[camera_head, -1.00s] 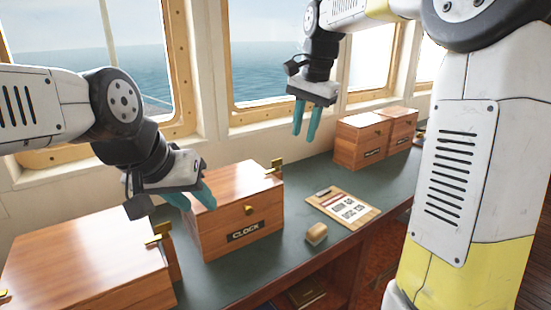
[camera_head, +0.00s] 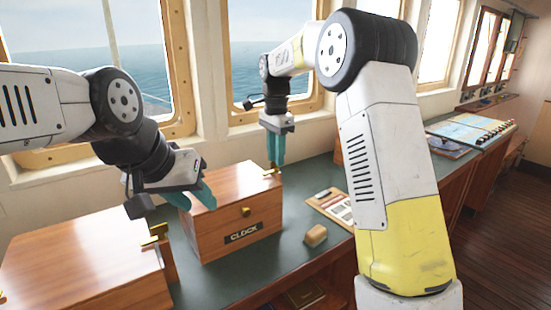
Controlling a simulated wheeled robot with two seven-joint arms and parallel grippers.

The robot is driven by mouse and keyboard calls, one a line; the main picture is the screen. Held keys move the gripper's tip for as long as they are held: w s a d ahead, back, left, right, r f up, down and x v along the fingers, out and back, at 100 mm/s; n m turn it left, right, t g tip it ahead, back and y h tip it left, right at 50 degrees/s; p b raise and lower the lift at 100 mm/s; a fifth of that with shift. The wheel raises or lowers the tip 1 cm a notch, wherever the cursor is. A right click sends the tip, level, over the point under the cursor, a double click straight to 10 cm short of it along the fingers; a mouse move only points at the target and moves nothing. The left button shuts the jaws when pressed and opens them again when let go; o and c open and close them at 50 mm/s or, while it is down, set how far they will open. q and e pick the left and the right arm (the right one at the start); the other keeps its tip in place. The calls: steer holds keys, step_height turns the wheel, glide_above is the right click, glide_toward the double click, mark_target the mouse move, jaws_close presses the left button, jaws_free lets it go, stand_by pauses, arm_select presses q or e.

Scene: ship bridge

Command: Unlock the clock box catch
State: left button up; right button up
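The wooden clock box (camera_head: 215,225), with its "CLOCK" label (camera_head: 243,233) and a small brass knob (camera_head: 246,211) on the front, stands on the green desk with its lid down. A brass catch (camera_head: 269,173) sits at the lid's right edge, partly hidden by my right gripper (camera_head: 275,163). The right gripper points down with its teal fingertips at or just above the catch; contact cannot be told. Its fingers look close together from this angle. My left gripper (camera_head: 192,203) is open and empty over the box's left side, fingers near the lid.
Another wooden box (camera_head: 85,260) with a brass catch (camera_head: 154,236) stands at the left front. A small wooden block (camera_head: 316,235) and a clipboard (camera_head: 330,203) lie right of the clock box. My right arm hides the desk behind it. A chart (camera_head: 470,128) lies farther right.

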steer(key=shift+f, duration=0.6)
steer(key=shift+c, duration=0.5)
jaws_close()
